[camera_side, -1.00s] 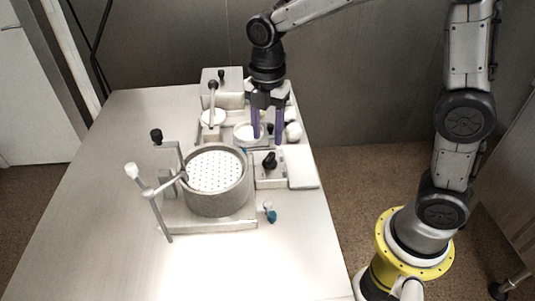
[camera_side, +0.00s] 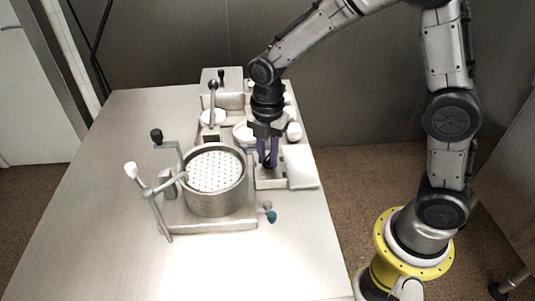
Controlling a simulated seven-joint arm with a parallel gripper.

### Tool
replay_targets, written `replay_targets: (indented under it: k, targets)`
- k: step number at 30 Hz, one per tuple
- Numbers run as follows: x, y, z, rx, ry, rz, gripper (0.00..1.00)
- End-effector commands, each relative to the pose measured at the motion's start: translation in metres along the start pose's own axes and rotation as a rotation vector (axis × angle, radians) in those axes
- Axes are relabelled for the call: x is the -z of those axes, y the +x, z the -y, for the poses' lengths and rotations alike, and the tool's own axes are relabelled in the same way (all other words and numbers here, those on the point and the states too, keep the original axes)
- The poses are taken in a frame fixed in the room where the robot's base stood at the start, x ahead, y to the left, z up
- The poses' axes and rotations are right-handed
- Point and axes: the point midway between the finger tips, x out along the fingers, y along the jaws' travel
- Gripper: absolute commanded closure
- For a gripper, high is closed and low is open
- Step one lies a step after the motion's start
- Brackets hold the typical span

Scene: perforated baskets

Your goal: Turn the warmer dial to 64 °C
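The warmer (camera_side: 263,183) is a small pale box between the perforated basket and a white pad. Its black dial (camera_side: 268,162) is mostly hidden behind my fingers, and I cannot read its setting or any scale. My gripper (camera_side: 268,162) points down with its purple fingers lowered on either side of the dial. The fingers are close together around the dial, but I cannot tell whether they touch it.
A round basket (camera_side: 216,200) with a perforated white plate stands left of my gripper, with a lever handle (camera_side: 133,170) at its left. A white pad (camera_side: 300,166) lies right of the dial. A grey box (camera_side: 222,80) stands behind. The table's left side (camera_side: 90,200) is clear.

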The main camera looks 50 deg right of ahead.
Motion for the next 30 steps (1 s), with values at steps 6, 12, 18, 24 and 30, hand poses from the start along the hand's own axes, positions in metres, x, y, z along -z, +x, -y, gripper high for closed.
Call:
replay_targets:
  k: [6,12,18,24,30]
  targets:
    - [0.0,-0.0004,-0.0001,0.0,0.0,0.0,1.0]
    - [0.0,-0.0005,-0.0001,0.0,0.002,0.0,1.0]
    - [-0.0001,-0.0009,-0.0007,-0.001,0.039,0.0,1.0]
    - [-0.0002,-0.0012,-0.0021,-0.002,0.146,0.0,1.0]
    - [-0.0008,-0.0014,-0.0041,-0.001,0.317,0.0,1.0]
